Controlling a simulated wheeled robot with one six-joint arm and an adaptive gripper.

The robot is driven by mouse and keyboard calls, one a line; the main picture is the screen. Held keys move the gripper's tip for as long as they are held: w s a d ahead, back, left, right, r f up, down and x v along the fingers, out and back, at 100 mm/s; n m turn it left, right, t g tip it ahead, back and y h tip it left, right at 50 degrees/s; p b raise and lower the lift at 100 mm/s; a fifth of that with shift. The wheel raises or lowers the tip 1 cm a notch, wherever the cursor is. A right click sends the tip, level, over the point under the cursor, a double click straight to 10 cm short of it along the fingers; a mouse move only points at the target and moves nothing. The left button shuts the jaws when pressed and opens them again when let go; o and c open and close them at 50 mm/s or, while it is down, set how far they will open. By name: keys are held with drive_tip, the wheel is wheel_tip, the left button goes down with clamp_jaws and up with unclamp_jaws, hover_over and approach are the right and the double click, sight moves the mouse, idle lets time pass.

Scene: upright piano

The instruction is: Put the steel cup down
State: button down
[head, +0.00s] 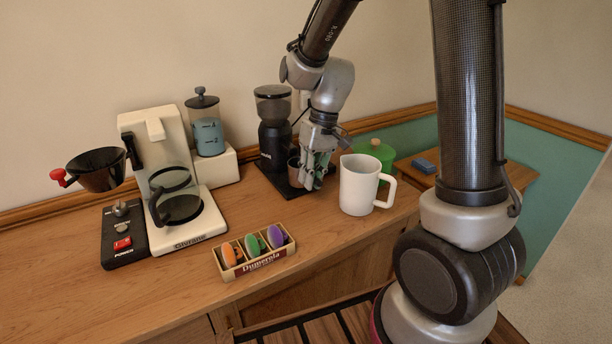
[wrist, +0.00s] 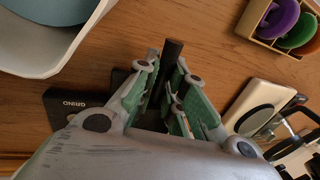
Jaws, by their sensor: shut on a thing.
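The steel cup (head: 294,169) looks small and brownish in the head view, partly hidden by my fingers. It is low over the black grinder's base, at the grinder's front right. I cannot tell whether it touches the base. My gripper (head: 313,181) points down beside it and is shut on it. In the wrist view, my gripper (wrist: 168,82) has a dark bar-like piece (wrist: 172,50) between its fingertips; the cup's body is not clear there.
The black grinder (head: 274,132) stands close behind my gripper. A white pitcher (head: 359,185) is just right of it, with a green jar (head: 376,152) behind. A pod box (head: 254,262) and coffee maker (head: 170,185) are to the left. Bare wood lies between box and grinder.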

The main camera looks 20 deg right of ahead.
drive_tip(key=shift+w+a+f, duration=0.15)
drive_tip(key=shift+w+f, duration=0.05)
drive_tip(key=shift+w, duration=0.4)
drive_tip(key=shift+w+a+f, duration=0.1)
drive_tip(key=shift+w+f, duration=0.1)
drive_tip(key=shift+w, duration=0.4)
drive_tip(key=shift+f, duration=0.25)
drive_tip(key=c, duration=1.5)
unclamp_jaws()
drive_tip(key=shift+f, duration=0.1)
drive_tip(key=v, duration=1.2)
drive_tip(key=s+d+r+t, duration=0.1)
drive_tip(key=s+d+r, duration=0.1)
drive_tip(key=s, duration=0.5)
drive_tip(key=s+d+r+m+t+h, duration=0.1)
drive_tip(key=s+d+r+t, duration=0.1)
drive_tip(key=s+d, duration=0.3)
drive_tip(key=s+d+r+m+t+h, duration=0.1)
drive_tip(key=s+d+r, duration=0.1)
drive_tip(key=s, duration=0.7)
drive_tip(key=shift+d+t, duration=0.4)
drive_tip(key=shift+d, duration=0.45)
